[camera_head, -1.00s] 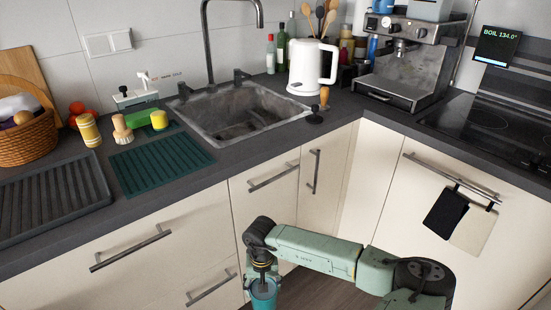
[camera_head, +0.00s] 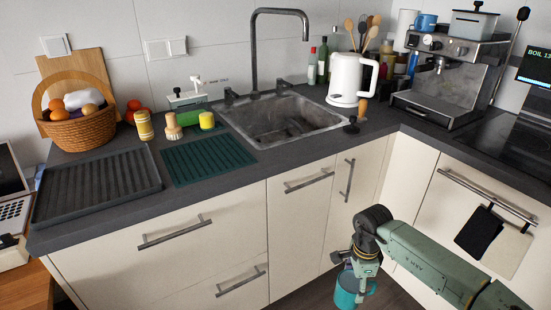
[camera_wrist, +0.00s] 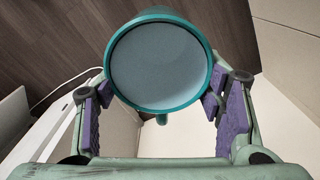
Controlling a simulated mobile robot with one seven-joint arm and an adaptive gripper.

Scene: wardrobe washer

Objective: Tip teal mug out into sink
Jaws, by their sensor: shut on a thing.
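The teal mug (camera_head: 352,290) is in my gripper (camera_head: 362,268), low in front of the cabinet doors and below the counter's edge. In the wrist view the mug (camera_wrist: 148,105) shows its round teal rim and a pale grey-blue round area inside it; I cannot tell whether that is liquid or the bottom. My gripper (camera_wrist: 160,110) has its purple-padded fingers on both sides of the mug. The sink (camera_head: 283,122) is a worn grey metal basin set in the counter, up and to the left of my gripper. Its basin looks empty.
A tall curved faucet (camera_head: 254,50) stands behind the sink. A green drying mat (camera_head: 207,160) lies to the left. Cabinet handles (camera_head: 310,182) stick out below.

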